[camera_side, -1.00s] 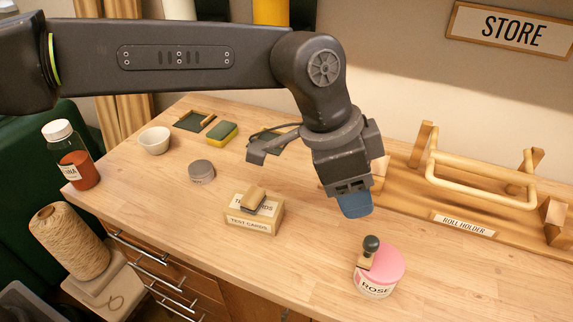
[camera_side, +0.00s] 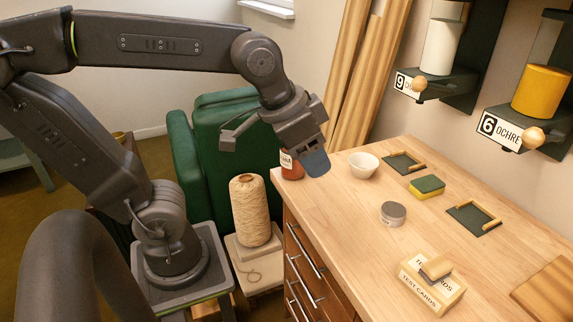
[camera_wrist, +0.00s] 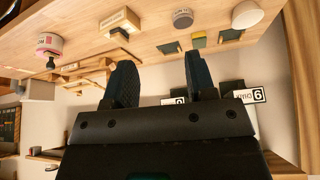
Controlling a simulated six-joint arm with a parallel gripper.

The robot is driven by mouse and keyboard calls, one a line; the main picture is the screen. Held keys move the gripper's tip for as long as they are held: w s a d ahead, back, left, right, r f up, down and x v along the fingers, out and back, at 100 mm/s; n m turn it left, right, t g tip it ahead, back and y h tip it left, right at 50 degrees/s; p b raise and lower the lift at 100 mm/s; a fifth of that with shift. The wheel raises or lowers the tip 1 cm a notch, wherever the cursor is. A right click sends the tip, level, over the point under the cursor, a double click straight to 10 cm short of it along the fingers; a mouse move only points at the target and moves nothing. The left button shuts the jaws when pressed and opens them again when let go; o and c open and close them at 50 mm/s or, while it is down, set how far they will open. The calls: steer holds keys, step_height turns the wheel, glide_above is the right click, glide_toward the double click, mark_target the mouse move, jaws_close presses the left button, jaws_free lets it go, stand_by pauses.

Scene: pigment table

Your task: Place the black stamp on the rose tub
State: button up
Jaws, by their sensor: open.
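My gripper (camera_side: 316,163) is open and empty, held in the air. In the side view its blue finger overlaps the table's left corner and partly covers the red jar behind. Both dark fingers show apart in the wrist view (camera_wrist: 160,68). The rose tub (camera_wrist: 46,42), pink with a white label, shows small and upside down at the left of the wrist view, well away from the fingers. The black stamp (camera_wrist: 50,64), with a dark knob, appears to stand on its lid; fine contact is too small to tell. Neither is in the side view now.
A grey tin (camera_side: 393,213), sponge (camera_side: 427,187), white bowl (camera_side: 363,165) and red jar (camera_side: 291,166) stand on the table (camera_side: 345,235). A twine cone (camera_side: 249,210) stands beside it. Wooden roll holder (camera_wrist: 85,70) shows in the wrist view.

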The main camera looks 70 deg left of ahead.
steer(key=s+a+f+n+y, duration=0.1)
steer(key=s+a+f+n, duration=0.1)
steer(key=s+a+f, duration=0.1)
steer(key=shift+s+f, duration=0.2)
steer(key=shift+s, duration=0.45)
steer(key=shift+a, duration=0.1)
stand_by(0.6)
